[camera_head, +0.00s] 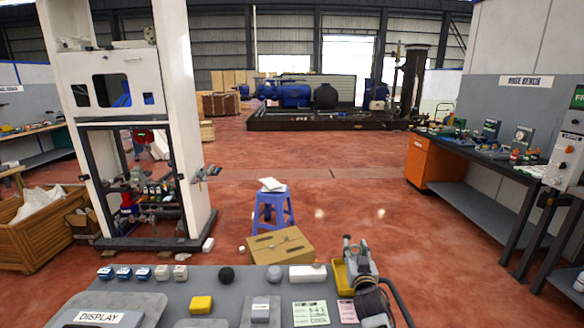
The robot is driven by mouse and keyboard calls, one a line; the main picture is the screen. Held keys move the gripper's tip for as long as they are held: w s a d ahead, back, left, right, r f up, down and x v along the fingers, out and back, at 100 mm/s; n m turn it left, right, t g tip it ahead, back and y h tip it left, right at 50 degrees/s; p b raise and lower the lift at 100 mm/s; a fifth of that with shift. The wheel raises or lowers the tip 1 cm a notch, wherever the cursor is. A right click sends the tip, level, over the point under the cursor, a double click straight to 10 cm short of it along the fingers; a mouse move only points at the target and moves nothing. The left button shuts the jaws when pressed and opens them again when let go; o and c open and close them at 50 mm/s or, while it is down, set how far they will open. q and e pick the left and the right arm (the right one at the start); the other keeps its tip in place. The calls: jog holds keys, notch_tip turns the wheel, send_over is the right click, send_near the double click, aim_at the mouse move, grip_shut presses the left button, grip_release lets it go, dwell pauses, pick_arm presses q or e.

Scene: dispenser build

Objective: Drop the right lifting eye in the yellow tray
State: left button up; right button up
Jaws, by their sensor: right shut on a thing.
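My right gripper (354,244) reaches in from the lower right, over the bench's right end. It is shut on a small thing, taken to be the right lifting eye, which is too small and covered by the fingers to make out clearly. The yellow tray (338,275) lies at the bench's far right corner. Its left part shows, and my gripper and wrist hide the rest. The fingers appear above the tray's far side; their height over it cannot be told. My left gripper is out of view.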

jog(key=shift+f, duration=0.15)
jog(key=o, duration=1.3)
jog(key=shift+s+a, duration=0.15)
jog(key=shift+s, duration=2.85)
jog(key=shift+s+a, duration=0.15)
jog(key=shift+s, duration=2.85)
